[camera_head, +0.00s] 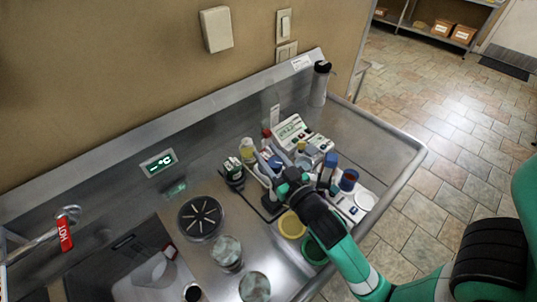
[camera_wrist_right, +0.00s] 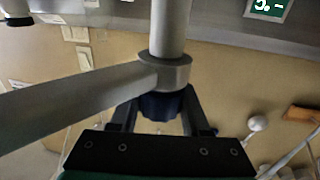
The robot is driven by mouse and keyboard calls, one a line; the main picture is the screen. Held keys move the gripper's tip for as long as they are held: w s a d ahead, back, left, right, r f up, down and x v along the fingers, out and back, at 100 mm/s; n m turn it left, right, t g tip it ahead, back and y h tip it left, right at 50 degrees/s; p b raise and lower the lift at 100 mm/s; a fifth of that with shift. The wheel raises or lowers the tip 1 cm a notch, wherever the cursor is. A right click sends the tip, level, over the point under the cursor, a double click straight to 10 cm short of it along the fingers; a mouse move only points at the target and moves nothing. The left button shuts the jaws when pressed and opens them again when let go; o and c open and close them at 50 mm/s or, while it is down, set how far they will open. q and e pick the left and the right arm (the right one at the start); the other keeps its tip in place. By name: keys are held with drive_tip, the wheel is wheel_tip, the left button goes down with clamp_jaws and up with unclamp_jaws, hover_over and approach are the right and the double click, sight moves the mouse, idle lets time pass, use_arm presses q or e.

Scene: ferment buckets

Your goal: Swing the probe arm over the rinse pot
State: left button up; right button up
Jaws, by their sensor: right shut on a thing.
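My right gripper (camera_head: 284,186) reaches in from the lower right over the instruments on the steel counter. In the right wrist view its two fingers (camera_wrist_right: 160,112) are shut on a dark blue piece (camera_wrist_right: 160,103) below the grey collar of the probe arm (camera_wrist_right: 75,105). The arm is a grey bar that runs left from a post (camera_wrist_right: 170,25). In the head view my gripper hides most of the arm. A yellow-rimmed pot (camera_head: 291,226) and a green pot (camera_head: 314,250) stand just below the gripper. I cannot tell which pot is the rinse pot. My left gripper is out of view.
A meter (camera_head: 291,131) stands behind the gripper, with blue-capped bottles (camera_head: 328,165) to its right. Small bottles (camera_head: 247,150) crowd the left. A drain (camera_head: 200,218), glass jars (camera_head: 227,253) and a sink lie farther left.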

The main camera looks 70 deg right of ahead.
clamp_jaws()
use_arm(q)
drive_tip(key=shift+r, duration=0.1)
use_arm(e)
drive_tip(key=shift+r, duration=0.1)
idle(0.8)
